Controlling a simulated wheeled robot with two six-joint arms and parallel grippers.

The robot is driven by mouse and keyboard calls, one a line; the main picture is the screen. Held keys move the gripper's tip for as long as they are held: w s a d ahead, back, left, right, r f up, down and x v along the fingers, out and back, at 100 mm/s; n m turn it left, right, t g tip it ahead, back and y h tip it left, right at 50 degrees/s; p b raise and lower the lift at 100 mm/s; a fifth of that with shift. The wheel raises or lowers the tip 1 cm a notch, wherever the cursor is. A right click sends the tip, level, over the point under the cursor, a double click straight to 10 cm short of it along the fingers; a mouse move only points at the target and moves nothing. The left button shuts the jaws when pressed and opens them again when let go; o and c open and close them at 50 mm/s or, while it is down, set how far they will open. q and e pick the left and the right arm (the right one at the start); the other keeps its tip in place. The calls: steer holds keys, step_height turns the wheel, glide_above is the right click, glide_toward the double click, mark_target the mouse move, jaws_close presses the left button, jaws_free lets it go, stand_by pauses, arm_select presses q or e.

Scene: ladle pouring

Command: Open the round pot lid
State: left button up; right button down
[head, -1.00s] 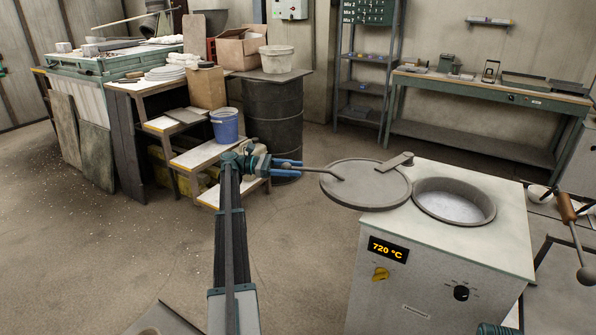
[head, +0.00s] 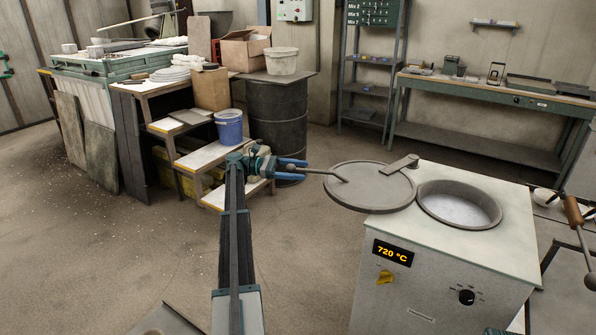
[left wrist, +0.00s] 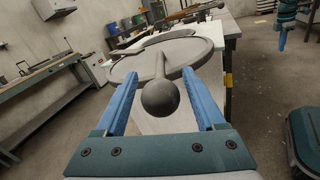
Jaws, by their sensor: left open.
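The round grey lid (head: 362,192) is swung to the left of the round pot opening (head: 459,207) in the furnace top. It overhangs the furnace's left edge, and the opening is uncovered with pale grey contents showing. The lid's rod handle (head: 322,172) points left toward my left gripper (head: 298,171). In the left wrist view, the handle's ball knob (left wrist: 160,98) sits between the open blue fingers of my left gripper (left wrist: 163,100), with gaps on both sides. The lid (left wrist: 195,50) is beyond it. A teal and blue part (left wrist: 283,28), perhaps my right arm, shows at the upper right.
The furnace (head: 430,275) has a lit 720 °C display. A tool with a wooden handle (head: 573,210) is at the right. A blue bucket (head: 229,128) on shelves and a dark drum (head: 278,125) stand behind my left gripper. The floor at the left is open.

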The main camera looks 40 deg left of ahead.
arm_select(q)
steer(key=shift+r+p, duration=0.75)
step_height(320, 180, up, 2)
steer(key=shift+p, duration=1)
steer(key=s+d+r+p, duration=0.1)
steer(key=s+d, duration=1)
steer(key=shift+s+r, duration=0.2)
steer(key=shift+d, duration=0.1)
